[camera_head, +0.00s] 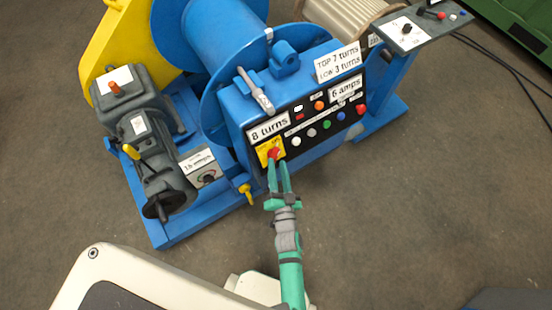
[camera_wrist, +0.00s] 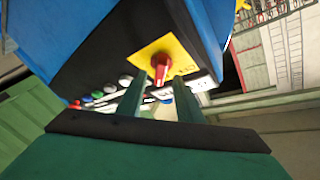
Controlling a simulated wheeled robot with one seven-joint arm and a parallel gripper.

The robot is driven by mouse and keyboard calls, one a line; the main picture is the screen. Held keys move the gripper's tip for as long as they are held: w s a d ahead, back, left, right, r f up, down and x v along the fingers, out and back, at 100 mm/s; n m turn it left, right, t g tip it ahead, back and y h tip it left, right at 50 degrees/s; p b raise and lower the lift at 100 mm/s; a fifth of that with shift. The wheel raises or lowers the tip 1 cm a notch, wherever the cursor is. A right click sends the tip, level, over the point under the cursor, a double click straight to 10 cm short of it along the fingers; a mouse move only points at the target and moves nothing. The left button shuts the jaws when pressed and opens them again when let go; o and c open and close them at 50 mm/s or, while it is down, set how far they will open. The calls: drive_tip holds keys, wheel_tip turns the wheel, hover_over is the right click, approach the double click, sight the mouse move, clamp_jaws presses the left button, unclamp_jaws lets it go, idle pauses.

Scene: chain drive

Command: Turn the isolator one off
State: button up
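The isolator is a red rotary knob (camera_head: 275,153) on a yellow square plate (camera_head: 263,148), at the lower left end of the black control panel on the blue winch. In the wrist view the red knob (camera_wrist: 162,66) is in front of my gripper (camera_wrist: 160,80), its handle pointing down in the picture. My gripper (camera_head: 278,164) reaches the knob from below in the head view. Its two green fingers are apart, with the knob's handle between their tips. I cannot tell whether either finger touches it. The plate's lettering is too blurred to read.
Several coloured push buttons (camera_head: 326,124) line the panel to the right of the isolator. A small box with a dark knob (camera_head: 207,178) and a yellow-handled tap (camera_head: 246,192) are to the left. A grey console (camera_head: 412,36) stands upper right.

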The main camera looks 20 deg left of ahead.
sight(276, 158)
drive_tip(key=x, duration=0.2)
drive_tip(key=shift+w, duration=0.4)
drive_tip(key=shift+a, duration=0.45)
drive_tip(key=shift+d, duration=0.15)
clamp_jaws()
drive_tip(key=shift+w, duration=0.1)
